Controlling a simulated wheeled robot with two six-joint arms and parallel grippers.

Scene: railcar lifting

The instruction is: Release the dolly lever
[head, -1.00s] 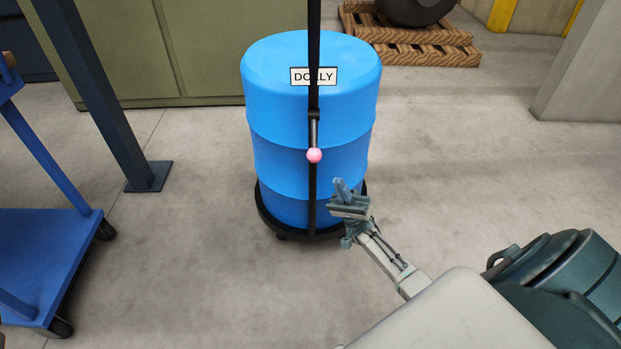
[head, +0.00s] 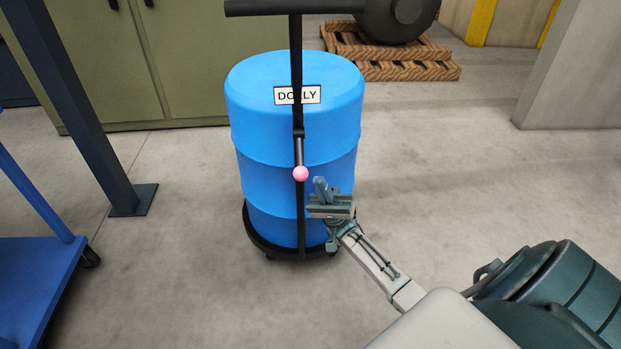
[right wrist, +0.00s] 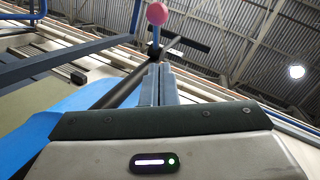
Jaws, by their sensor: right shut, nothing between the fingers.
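The blue drum (head: 255,130) labelled DOLLY stands on a round black dolly base (head: 270,246). A black upright post with a crossbar handle (head: 260,8) rises in front of it. The dolly lever (head: 299,150) is a short grey rod on the post, hanging down and ending in a pink knob (head: 300,174). My right gripper (head: 320,183) is shut and empty, just right of the post and slightly below the knob, apart from it in the picture. In the right wrist view, the shut fingers (right wrist: 158,85) point up toward the pink knob (right wrist: 157,14). My left gripper is not in view.
A blue cart (head: 35,280) and a dark steel post (head: 85,110) stand to the left. Green cabinets (head: 180,60) are behind the drum. A wooden pallet (head: 400,65) with a dark round object is at the back. Concrete floor (head: 430,170) is clear to the right.

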